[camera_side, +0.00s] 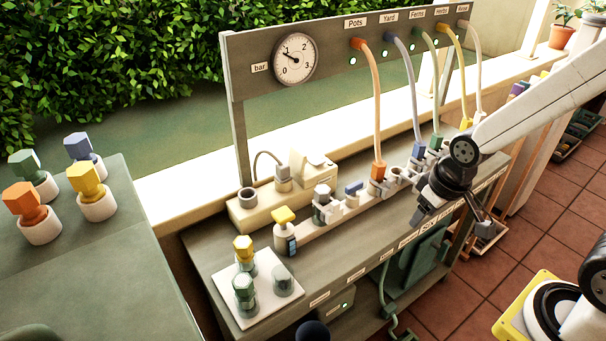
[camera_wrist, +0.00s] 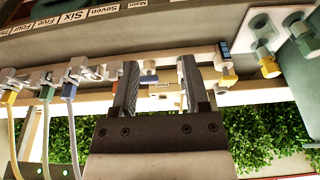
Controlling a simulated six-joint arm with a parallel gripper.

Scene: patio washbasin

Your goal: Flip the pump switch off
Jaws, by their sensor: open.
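A pale block with a small label (camera_side: 312,168) stands at the back of the bench; I take it for the pump switch, though its lettering is too small to read surely. It seems to show in the wrist view (camera_wrist: 163,89), between my fingers and beyond them. Its lever position cannot be made out. My gripper (camera_wrist: 158,70) is open and empty, with a dark finger on each side. In the side view my gripper (camera_side: 422,213) hangs above the right part of the bench, apart from the block.
A row of valves and hose plugs, including a blue lever (camera_side: 354,188) and an orange plug (camera_side: 378,171), runs along the bench. Hoses rise to the labelled panel (camera_side: 345,28) with a gauge (camera_side: 295,59) reading about 1. A white plate (camera_side: 262,305) holds knobs at front left.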

